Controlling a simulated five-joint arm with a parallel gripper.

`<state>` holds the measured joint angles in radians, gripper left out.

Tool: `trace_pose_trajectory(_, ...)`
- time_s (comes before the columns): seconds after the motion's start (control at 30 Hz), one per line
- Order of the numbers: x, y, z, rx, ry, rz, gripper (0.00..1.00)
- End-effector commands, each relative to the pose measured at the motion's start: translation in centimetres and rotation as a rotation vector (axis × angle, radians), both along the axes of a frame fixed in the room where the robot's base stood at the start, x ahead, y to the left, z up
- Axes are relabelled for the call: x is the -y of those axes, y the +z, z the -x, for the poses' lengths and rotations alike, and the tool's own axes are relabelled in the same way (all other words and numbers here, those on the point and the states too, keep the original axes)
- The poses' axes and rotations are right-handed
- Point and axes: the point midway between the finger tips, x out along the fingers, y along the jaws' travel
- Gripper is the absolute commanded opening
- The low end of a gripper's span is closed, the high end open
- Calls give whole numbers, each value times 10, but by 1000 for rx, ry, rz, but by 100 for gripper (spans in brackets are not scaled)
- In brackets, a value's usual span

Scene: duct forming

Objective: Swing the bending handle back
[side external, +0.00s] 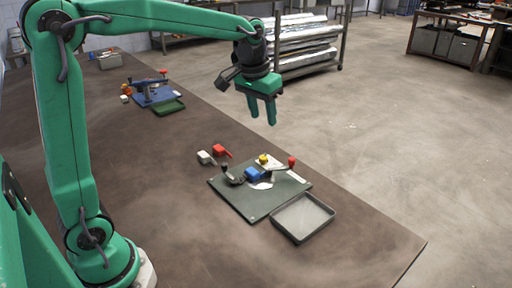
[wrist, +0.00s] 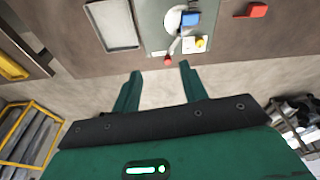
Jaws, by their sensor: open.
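The bender stands on a grey-green plate (side external: 240,200) on the bench. A bending handle with a red knob (side external: 291,161) reaches toward the bench's right edge. In the wrist view the red knob (wrist: 168,59) points toward my gripper. A blue block (side external: 252,174) sits at the middle of the bender by a pale round disc (wrist: 174,18). A yellow knob (side external: 263,158) stands beside the handle. My gripper (side external: 262,119) is open and empty, up above and behind the bender. In the wrist view its fingertips (wrist: 160,68) are spread apart below the red knob, touching nothing.
A grey tray (side external: 302,217) lies against the plate's front right side. A red piece (side external: 221,151) and a whitish piece (side external: 205,158) lie behind the plate. A dark knob (side external: 225,168) rises at the plate's left. Another blue fixture (side external: 155,94) stands farther back. The front bench is clear.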

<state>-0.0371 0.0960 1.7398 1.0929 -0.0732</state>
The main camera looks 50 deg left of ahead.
Motion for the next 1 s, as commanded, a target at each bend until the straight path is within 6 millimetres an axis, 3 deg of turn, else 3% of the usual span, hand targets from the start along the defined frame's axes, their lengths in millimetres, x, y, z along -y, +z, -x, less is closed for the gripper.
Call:
trace_pose_trajectory(0.2, -5, -24, -43, -56, 21, 5, 43)
trace_pose_trajectory(0.6, -15, -84, -109, -154, 59, 13, 43)
trace_pose_trajectory(0.8, -19, -113, -130, -191, 73, 15, 43)
trace_pose_trajectory(1.0, -21, -126, -138, -208, 81, 16, 43)
